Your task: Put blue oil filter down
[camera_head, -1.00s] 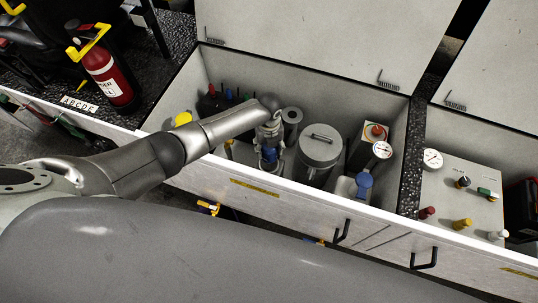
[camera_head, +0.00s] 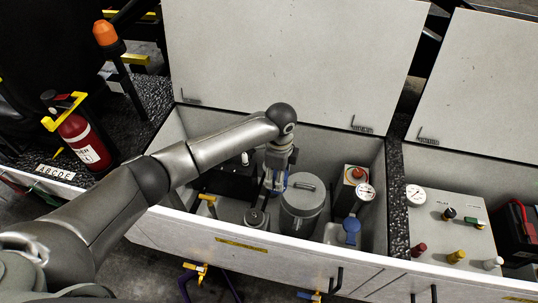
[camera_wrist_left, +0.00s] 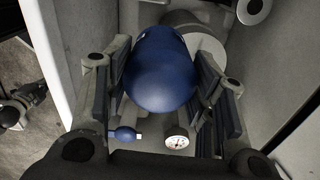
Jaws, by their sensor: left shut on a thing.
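My left gripper (camera_head: 275,180) is shut on the blue oil filter (camera_wrist_left: 162,72), which lies between its two finger pads in the left wrist view. In the head view only a strip of the blue filter (camera_head: 284,182) shows past the fingers. The gripper reaches down into the open compartment (camera_head: 225,248), behind and left of the lidded grey canister (camera_head: 303,208). I cannot tell whether the filter touches anything underneath. My right gripper is out of view.
A dark round cap (camera_head: 256,217) is left of the canister. A blue-topped part (camera_head: 350,228) and a gauge (camera_head: 365,192) stand right of it. The raised lid (camera_head: 290,60) is behind. A fire extinguisher (camera_head: 85,140) stands left, a valve panel (camera_head: 455,225) right.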

